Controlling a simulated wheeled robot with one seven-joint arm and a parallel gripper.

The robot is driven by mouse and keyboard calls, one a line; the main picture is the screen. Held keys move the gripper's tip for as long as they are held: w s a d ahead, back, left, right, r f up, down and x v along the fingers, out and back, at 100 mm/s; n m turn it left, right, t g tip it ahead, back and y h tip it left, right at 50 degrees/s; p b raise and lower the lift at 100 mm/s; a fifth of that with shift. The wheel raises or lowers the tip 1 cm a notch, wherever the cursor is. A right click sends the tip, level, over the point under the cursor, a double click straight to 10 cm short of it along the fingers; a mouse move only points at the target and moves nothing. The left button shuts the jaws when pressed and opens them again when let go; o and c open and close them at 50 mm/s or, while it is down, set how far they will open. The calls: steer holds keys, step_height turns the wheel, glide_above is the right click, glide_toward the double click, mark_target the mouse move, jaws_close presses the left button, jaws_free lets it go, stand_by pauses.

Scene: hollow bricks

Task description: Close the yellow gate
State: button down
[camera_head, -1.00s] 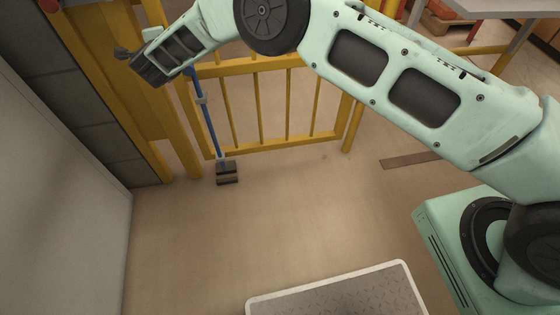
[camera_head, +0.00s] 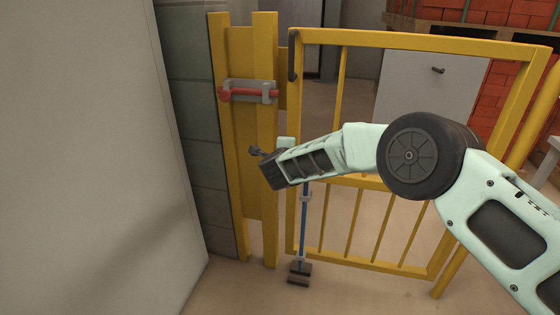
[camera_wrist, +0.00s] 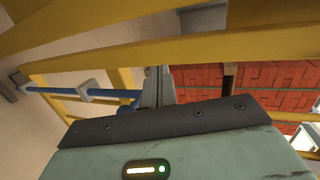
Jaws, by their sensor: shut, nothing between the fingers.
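The yellow gate (camera_head: 420,42) is a barred frame right of centre in the head view. A narrow gap shows between its left upright and the yellow post panel (camera_head: 240,150). A latch with a red bar (camera_head: 250,92) is on that panel. A blue rod (camera_head: 303,225) runs down the gate's left side to a dark foot (camera_head: 299,272) near the floor. My gripper (camera_head: 255,151) is in front of the post panel, left of the gate's edge, below the latch. In the wrist view its fingers (camera_wrist: 158,85) are shut and empty, near yellow bars; contact is unclear.
A pale wall or panel (camera_head: 170,190) stands close on the left. Stacked red bricks (camera_head: 500,95) and a grey cabinet (camera_head: 425,95) are beyond the gate. A yellow post (camera_head: 535,120) stands at the gate's right. Bare floor lies in front.

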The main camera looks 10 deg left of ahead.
steer(key=s+r+n+g+y, duration=0.35)
steer(key=s+r+n, duration=0.3)
steer(key=s, duration=0.65)
steer(key=s+r+n+g+y, duration=0.35)
steer(key=s+r+n, duration=0.35)
steer(key=s, duration=0.5)
steer(key=s+d+f+n+g+h, duration=0.2)
steer(key=s+d+n+g+h, duration=0.3)
steer(key=s+d, duration=0.85)
steer(key=s+d+f+n+g+h, duration=0.15)
steer(key=s+d+n, duration=0.45)
steer(key=s+d, duration=0.7)
step_height(320, 180, up, 20)
steer(key=d+p, duration=0.2)
steer(key=p, duration=1.8)
steer(key=shift+w+g+h, duration=0.3)
steer(key=shift+g+h, duration=0.15)
